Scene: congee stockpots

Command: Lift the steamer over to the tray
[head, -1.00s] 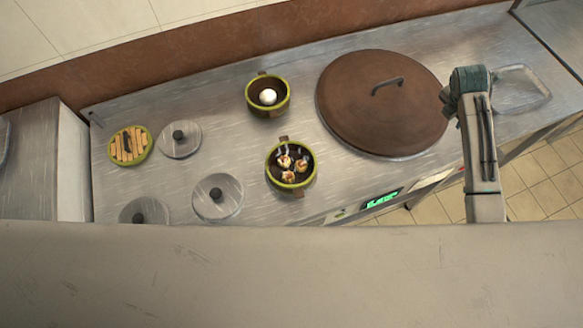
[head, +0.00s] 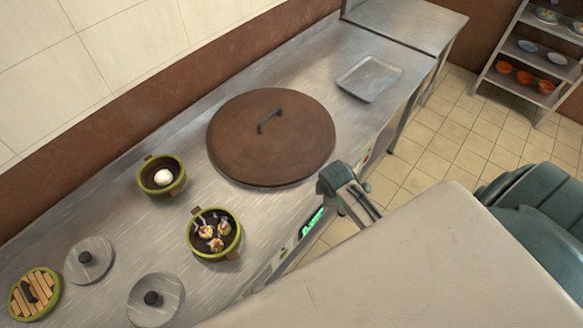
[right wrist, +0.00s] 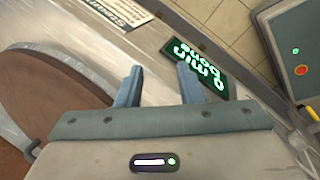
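A round steamer with a green rim (head: 238,243) holds 3 dumplings near the counter's front edge in the head view. A second green steamer (head: 180,186) behind it holds one white bun. The flat grey metal tray (head: 369,78) lies empty at the counter's far right end. My right gripper (head: 332,178) is by the counter's front edge, just in front of the large brown lid and apart from both steamers. In the right wrist view its two fingers (right wrist: 159,85) are spread with nothing between them. My left gripper is not in view.
A large brown lid with a handle (head: 272,138) lies between the steamers and the tray. Grey lids (head: 88,261) and a slatted green-rimmed lid (head: 21,300) lie at the left. A lit green display (head: 312,222) sits on the counter front. Shelves (head: 540,60) stand at far right.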

